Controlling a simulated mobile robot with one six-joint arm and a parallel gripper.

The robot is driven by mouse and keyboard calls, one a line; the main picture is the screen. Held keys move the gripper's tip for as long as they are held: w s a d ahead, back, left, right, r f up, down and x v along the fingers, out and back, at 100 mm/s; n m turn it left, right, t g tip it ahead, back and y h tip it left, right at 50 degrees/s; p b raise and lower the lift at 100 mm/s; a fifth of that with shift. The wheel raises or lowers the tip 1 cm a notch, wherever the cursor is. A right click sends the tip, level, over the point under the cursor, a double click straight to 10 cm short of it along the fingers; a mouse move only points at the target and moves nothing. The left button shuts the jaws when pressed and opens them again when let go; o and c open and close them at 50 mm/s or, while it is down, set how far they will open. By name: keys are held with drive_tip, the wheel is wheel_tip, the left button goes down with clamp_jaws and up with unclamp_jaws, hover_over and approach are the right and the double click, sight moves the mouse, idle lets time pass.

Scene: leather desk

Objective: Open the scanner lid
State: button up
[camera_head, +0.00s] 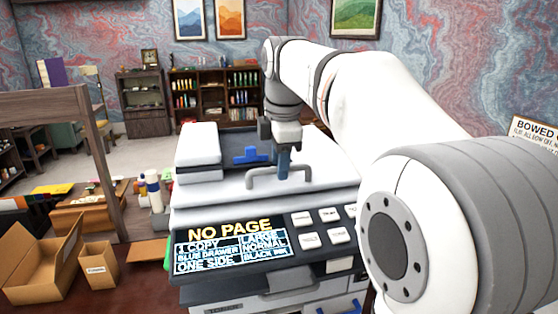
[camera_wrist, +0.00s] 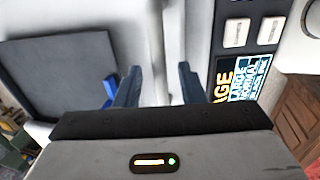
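The scanner is a white copier with its lid (camera_head: 225,190) lying flat and closed. A pale bar handle (camera_head: 262,171) stands up along the lid's front edge. My gripper (camera_head: 283,172) points down at the right part of this handle. In the wrist view, its two blue-grey fingers (camera_wrist: 159,68) are apart, and the pale handle bar (camera_wrist: 172,35) runs between them. I cannot tell whether either finger touches the bar.
A control panel (camera_head: 262,240) reading "NO PAGE" is in front of the lid. A blue piece (camera_head: 246,155) and a raised white-grey feeder block (camera_head: 197,150) are on top, behind and left. Open cardboard boxes (camera_head: 42,262) stand at the left.

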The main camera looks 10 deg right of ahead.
clamp_jaws()
idle(0.3)
idle(0.3)
